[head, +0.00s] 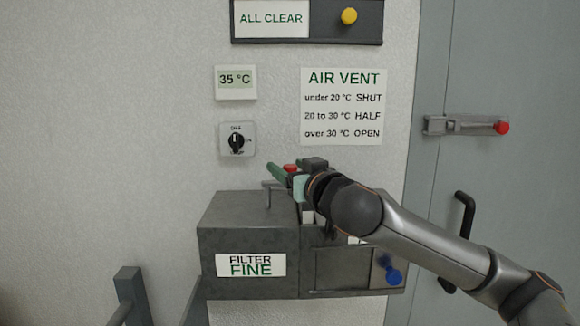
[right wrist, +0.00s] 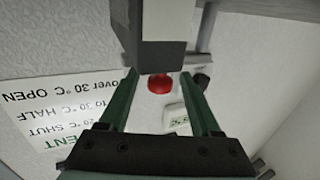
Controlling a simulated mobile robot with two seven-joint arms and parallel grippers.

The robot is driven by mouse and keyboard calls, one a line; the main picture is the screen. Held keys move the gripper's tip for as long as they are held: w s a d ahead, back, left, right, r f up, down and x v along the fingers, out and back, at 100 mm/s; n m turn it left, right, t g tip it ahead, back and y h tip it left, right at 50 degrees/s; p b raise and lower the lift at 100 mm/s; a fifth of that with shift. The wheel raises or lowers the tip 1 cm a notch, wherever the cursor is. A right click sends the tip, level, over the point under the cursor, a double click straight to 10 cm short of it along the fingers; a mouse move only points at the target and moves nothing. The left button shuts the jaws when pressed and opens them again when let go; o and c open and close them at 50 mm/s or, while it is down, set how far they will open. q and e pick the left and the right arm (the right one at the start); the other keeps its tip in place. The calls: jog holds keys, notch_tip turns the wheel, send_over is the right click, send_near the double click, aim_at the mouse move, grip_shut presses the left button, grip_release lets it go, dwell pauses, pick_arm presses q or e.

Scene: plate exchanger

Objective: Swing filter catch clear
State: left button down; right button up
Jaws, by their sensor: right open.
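The grey filter box (head: 212,238) with a "FILTER FINE" label is on the wall, left of centre. A red knob (head: 291,168), which looks like the end of the filter catch, shows above the box beside my right gripper (head: 280,172). In the right wrist view the red knob (right wrist: 160,83) lies between the two green fingers of my right gripper (right wrist: 160,76), with gaps at both sides. The fingers are open and look apart from the knob. My gripper and arm hide much of the catch. My left gripper is not in view.
A bent grey bar (head: 268,194) stands on the box top. A blue knob (head: 392,275) is at the box's right front. Above are a black dial (head: 237,141), a 35 °C display (head: 235,81) and an air vent sign (head: 343,105). A grey door has a red-tipped latch (head: 465,126).

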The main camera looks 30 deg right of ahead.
grip_shut()
dwell(0.4)
dwell(0.9)
